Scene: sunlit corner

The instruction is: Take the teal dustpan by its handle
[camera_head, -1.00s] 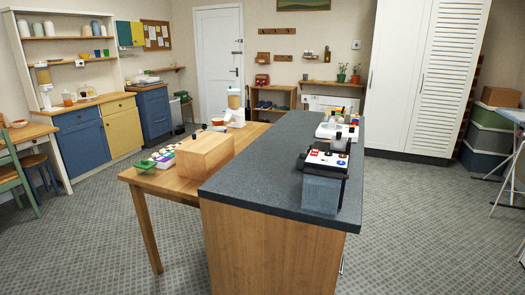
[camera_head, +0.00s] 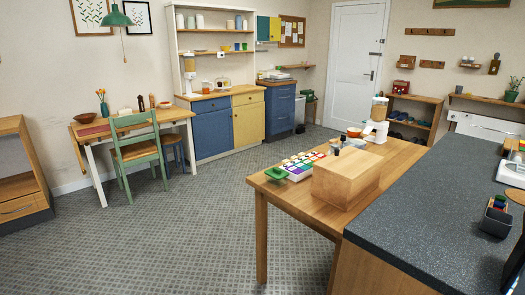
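I cannot make out a teal dustpan for certain in the head view. A small green object (camera_head: 276,172) sits at the left end of the wooden table, beside a tray of coloured squares (camera_head: 300,164); its shape does not read as a dustpan. Another small green patch (camera_head: 308,97) shows near the bin by the blue drawers, too small to identify. Neither of my grippers can be seen.
The wooden table (camera_head: 284,190) carries a wooden box (camera_head: 345,178) and adjoins a dark-topped counter (camera_head: 425,215) at right. A green chair (camera_head: 136,150) stands at a desk on the left. The tiled floor (camera_head: 170,235) between is clear.

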